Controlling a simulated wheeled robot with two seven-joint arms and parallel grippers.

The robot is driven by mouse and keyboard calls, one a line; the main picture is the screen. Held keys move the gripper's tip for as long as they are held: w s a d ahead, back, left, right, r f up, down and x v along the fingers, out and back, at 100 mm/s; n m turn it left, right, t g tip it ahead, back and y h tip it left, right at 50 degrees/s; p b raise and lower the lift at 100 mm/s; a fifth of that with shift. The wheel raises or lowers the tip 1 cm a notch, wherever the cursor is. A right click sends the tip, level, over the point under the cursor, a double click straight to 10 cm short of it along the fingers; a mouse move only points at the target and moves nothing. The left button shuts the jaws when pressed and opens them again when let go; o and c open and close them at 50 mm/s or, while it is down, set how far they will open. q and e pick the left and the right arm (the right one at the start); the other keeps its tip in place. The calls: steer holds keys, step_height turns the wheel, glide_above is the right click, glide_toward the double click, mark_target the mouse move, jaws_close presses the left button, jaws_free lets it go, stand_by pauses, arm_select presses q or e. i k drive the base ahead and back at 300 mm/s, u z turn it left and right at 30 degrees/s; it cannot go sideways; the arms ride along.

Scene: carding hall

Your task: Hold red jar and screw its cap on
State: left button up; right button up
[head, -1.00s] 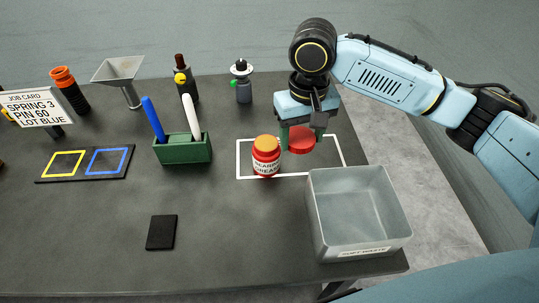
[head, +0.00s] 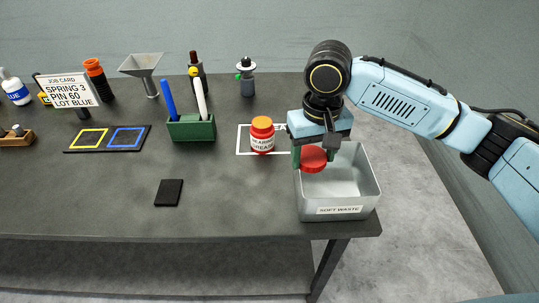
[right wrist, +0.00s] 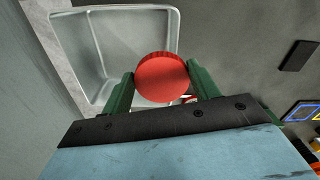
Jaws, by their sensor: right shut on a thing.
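The red jar (head: 262,142) stands upright inside a white outlined square (head: 240,140) on the bench. It has a white label and an orange top, with no red cap on it. My right gripper (head: 313,158) is shut on the red cap (head: 312,160), to the right of the jar and apart from it. The cap shows over the left back part of the grey bin. In the right wrist view the cap (right wrist: 162,78) sits between the two green fingers. My left gripper is not in view.
The grey bin (head: 345,210), labelled SOFT WASTE, stands at the bench's right front corner. A green holder (head: 191,131) with pens stands left of the jar. A black block (head: 169,193) lies in front.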

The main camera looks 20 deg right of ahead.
mark_target(262, 129)
steer(key=u, duration=2.9)
steer(key=k, duration=1.3)
steer(key=z, duration=2.2)
